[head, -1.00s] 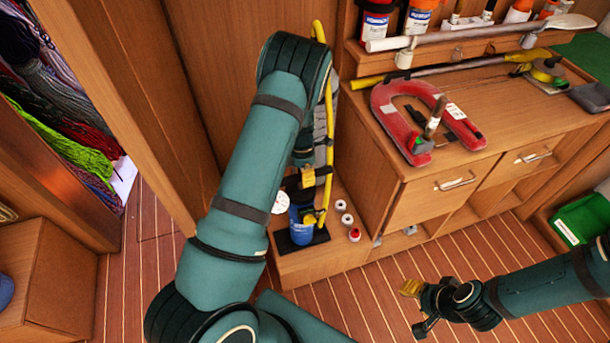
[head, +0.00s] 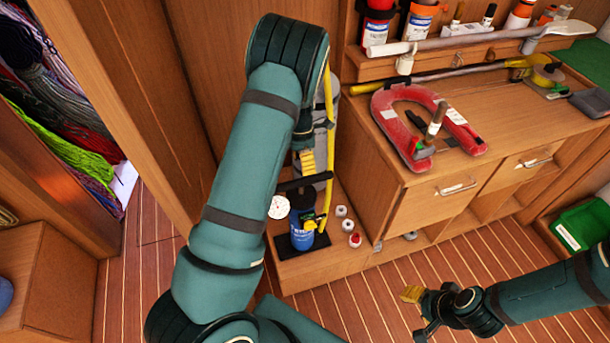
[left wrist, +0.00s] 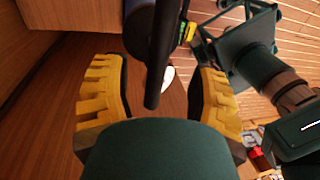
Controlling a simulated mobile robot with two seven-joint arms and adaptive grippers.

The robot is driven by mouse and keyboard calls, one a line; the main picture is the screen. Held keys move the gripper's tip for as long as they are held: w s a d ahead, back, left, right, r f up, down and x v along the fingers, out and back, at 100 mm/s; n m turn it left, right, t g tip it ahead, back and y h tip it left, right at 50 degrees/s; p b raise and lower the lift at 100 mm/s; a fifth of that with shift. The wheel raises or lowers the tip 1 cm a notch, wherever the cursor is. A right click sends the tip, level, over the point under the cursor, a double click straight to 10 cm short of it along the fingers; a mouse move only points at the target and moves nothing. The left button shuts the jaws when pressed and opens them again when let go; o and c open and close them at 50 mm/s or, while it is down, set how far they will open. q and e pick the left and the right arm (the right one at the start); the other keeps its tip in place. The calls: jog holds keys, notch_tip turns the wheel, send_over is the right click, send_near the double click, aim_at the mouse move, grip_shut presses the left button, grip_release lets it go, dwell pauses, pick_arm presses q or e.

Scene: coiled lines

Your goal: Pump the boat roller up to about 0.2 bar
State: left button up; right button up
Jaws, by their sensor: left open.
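The blue hand pump (head: 302,232) stands upright on its black foot on the low wooden shelf. Its black crossbar handle (head: 292,186) shows above the body. A white round gauge (head: 279,207) is beside it, and a yellow hose (head: 329,150) rises at its right. The grey boat roller (head: 321,128) stands behind, partly hidden by my left arm. My left gripper (head: 306,162) is open just above the handle; in the left wrist view the dark bar (left wrist: 160,60) lies between its spread yellow fingers, apart from both. My right gripper (head: 415,312) is empty, its fingers apart, over the floor.
Small white and red-topped pots (head: 342,218) stand right of the pump. The wooden cabinet (head: 420,195) rises close on the right, with a red horseshoe-shaped item (head: 392,118) on top. A locker of coiled lines (head: 60,110) is at left. The striped floor in front is clear.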

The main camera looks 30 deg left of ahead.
pick_arm(q)
jog(key=shift+w+a+r, duration=0.15)
jog(key=shift+a+r, duration=0.05)
jog(key=shift+r, duration=0.95)
jog(key=shift+w+a+r, duration=0.15)
jog(key=shift+r, duration=0.95)
